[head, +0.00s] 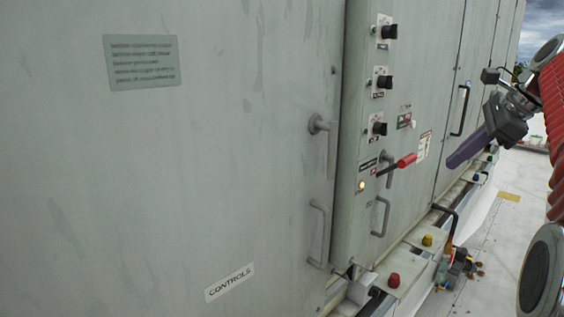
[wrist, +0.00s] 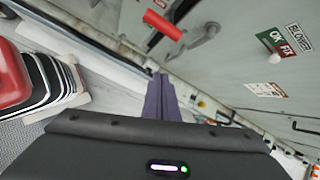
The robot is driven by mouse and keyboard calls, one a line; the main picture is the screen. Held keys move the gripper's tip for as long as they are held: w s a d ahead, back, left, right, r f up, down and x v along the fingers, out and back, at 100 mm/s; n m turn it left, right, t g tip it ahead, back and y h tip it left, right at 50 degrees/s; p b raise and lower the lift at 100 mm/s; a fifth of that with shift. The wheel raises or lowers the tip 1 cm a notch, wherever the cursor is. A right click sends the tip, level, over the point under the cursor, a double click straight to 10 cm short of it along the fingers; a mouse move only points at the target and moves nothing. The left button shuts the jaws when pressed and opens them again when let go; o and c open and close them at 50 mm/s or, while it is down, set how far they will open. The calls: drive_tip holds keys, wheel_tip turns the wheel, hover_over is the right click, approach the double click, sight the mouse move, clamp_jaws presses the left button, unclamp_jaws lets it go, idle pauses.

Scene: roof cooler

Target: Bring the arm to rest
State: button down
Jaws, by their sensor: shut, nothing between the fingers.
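My gripper (head: 452,162) is at the right of the head view, in front of the grey cabinet. Its purple fingers point left and downward and look closed together. In the wrist view the purple fingers (wrist: 159,80) lie side by side with nothing between them. They appear apart from the cabinet. My arm reaches in from the right edge of the head view.
A grey cabinet (head: 230,160) fills the left and middle. Its side panel carries black knobs (head: 387,82), a red-handled lever (head: 406,160) and a lit amber lamp (head: 362,186). Pipes with a red cap (head: 394,280) run along its foot. Pale roof floor (head: 490,260) lies right.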

drive_tip(key=s+a+f+n+g+h, duration=0.1)
drive_tip(key=s+a+f+n, duration=0.15)
drive_tip(key=f+n, duration=0.35)
drive_tip(key=s+a+f+n+h, duration=0.2)
drive_tip(key=s+f+n, duration=0.15)
drive_tip(key=f, duration=0.35)
drive_tip(key=s+a+f+n, duration=0.6)
drive_tip(key=s+a, duration=0.3)
drive_tip(key=s, duration=0.2)
drive_tip(key=s+a+f+n+t+h, duration=0.1)
drive_tip(key=s+a+f+n, duration=0.6)
drive_tip(key=s+a, duration=0.3)
drive_tip(key=shift+s+a+f, duration=0.2)
drive_tip(key=shift+s+f, duration=0.1)
drive_tip(key=shift+s, duration=0.4)
drive_tip(key=c, duration=2.5)
unclamp_jaws()
